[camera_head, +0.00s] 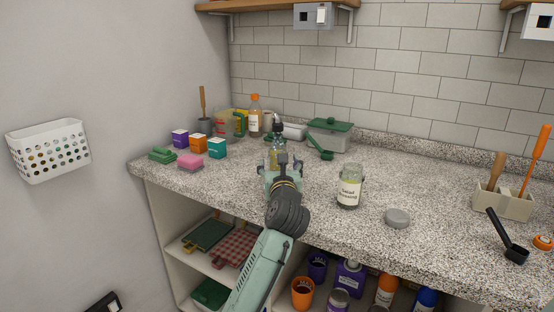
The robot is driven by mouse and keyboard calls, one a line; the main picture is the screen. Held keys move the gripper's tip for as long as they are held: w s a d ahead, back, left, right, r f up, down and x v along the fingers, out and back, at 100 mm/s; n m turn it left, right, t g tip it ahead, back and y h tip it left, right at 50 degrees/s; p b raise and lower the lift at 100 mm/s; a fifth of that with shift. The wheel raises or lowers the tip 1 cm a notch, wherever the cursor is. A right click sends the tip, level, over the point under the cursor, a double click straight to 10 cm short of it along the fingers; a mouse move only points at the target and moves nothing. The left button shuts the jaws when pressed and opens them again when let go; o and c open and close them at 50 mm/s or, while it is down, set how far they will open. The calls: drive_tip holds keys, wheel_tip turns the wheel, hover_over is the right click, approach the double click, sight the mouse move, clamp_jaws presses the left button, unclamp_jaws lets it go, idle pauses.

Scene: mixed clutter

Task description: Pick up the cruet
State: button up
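A glass bottle with yellowish contents and a dark top, which looks like the cruet (275,151), stands on the speckled counter (330,235) left of the middle. My gripper (282,160) is in front of it, reaching in from the lower edge of the picture, and covers its lower part. Whether the fingers touch the bottle or stand apart from it cannot be seen. Their opening is also hidden.
A labelled jar (349,187) and a grey lid (397,218) stand to the right. A green-lidded container (330,134) and an orange-capped bottle (254,118) are behind. Small boxes (198,142) and a pink sponge (190,162) lie left. The counter's right middle is clear.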

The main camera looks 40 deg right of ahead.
drive_tip(key=x, duration=0.2)
drive_tip(key=p+x, duration=0.1)
drive_tip(key=shift+w+d+r, duration=0.2)
drive_tip(key=shift+w+r, duration=0.1)
drive_tip(key=shift+w, duration=0.05)
drive_tip(key=shift+w+d+f, duration=0.1)
drive_tip(key=shift+w, duration=0.2)
drive_tip(key=c, duration=1.5)
drive_tip(key=shift+c, duration=0.3)
